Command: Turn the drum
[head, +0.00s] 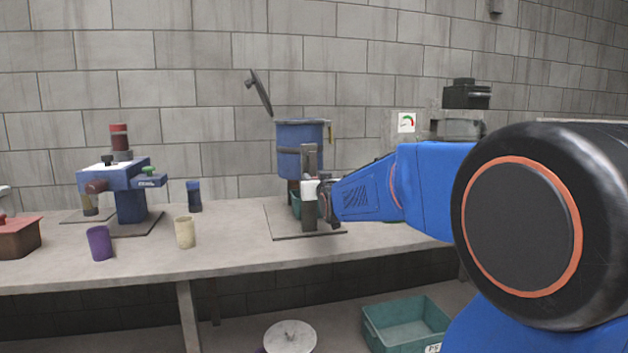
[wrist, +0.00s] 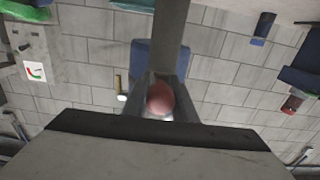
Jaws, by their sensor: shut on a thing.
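The drum (head: 299,135) is a blue upright vessel on a stand on the bench, with its dark lid (head: 260,92) tilted up at the upper left. Part of the blue drum also shows in the wrist view (wrist: 148,55), behind a grey post (wrist: 171,25). My gripper (wrist: 160,94) is shut on a reddish rounded knob (wrist: 160,98), which sits between its fingers. In the head view my arm reaches in from the right to the lower front of the drum. The knob is hidden there, and the drum's lower part is partly covered.
A blue machine with a red top (head: 131,200) stands at the left. A purple cup (head: 99,243), a cream cup (head: 185,232) and a dark blue cup (head: 194,196) stand on the bench (head: 215,257). A green crate (head: 408,326) is below.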

